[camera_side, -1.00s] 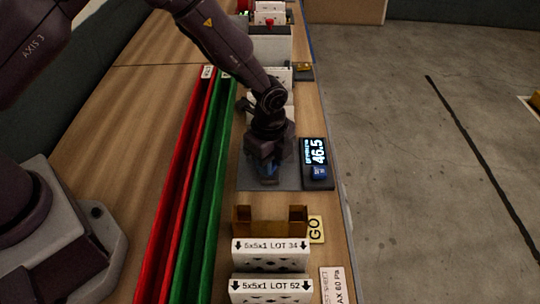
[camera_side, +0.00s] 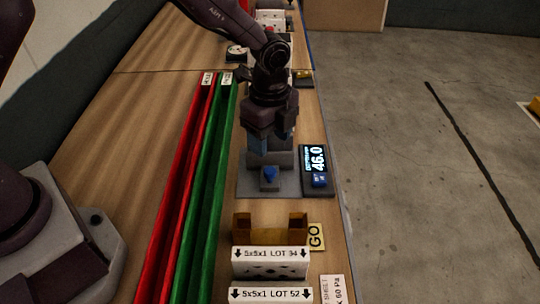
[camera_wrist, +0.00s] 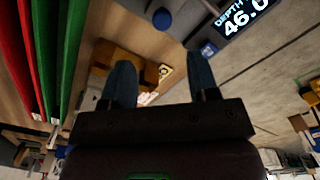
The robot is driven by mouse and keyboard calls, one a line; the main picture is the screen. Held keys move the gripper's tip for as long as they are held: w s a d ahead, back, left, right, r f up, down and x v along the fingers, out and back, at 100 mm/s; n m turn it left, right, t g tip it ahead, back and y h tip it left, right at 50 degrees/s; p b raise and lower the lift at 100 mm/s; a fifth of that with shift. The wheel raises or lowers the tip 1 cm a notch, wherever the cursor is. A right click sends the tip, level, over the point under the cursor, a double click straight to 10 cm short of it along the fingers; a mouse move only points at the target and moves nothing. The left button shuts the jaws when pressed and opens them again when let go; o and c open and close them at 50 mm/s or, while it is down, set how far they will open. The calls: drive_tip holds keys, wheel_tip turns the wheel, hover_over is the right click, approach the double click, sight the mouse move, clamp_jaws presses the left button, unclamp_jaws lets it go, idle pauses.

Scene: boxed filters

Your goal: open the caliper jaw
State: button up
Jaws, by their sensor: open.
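The caliper fixture is a grey plate (camera_side: 288,186) with grey blocks on it. A blue knob (camera_side: 270,174) sits on its small front block, and it also shows at the top of the wrist view (camera_wrist: 162,18). A dark depth display (camera_side: 318,160) stands to its right and reads 46.0; it has a blue button (camera_side: 319,180). My gripper (camera_side: 268,147) is above and behind the knob, with its fingers apart and nothing between them. In the wrist view the two fingers (camera_wrist: 161,75) are spread. My gripper hides the back of the fixture, so the jaw gap cannot be judged.
An orange-brown open holder (camera_side: 270,230) and a GO card (camera_side: 316,236) stand in front of the fixture. Boxed filters labelled LOT 34 (camera_side: 270,262) and LOT 52 (camera_side: 270,294) are nearer. Red (camera_side: 178,190) and green (camera_side: 207,190) channels run along the left.

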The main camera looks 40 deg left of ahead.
wheel_tip(320, 180, up, 4)
drive_tip(key=shift+f, duration=0.15)
idle(0.3)
drive_tip(key=s+a+r+n+t, duration=0.2)
drive_tip(key=s+a+r+n, duration=0.4)
drive_tip(key=s+r+n, duration=0.3)
drive_tip(key=s+a+r+n+t, duration=0.3)
drive_tip(key=s+a+r+n, duration=0.4)
drive_tip(key=s, duration=0.6)
wheel_tip(320, 180, up, 2)
drive_tip(key=shift+s+r+n+t, duration=0.2)
drive_tip(key=shift+n+t, duration=0.1)
drive_tip(key=shift+n, duration=0.7)
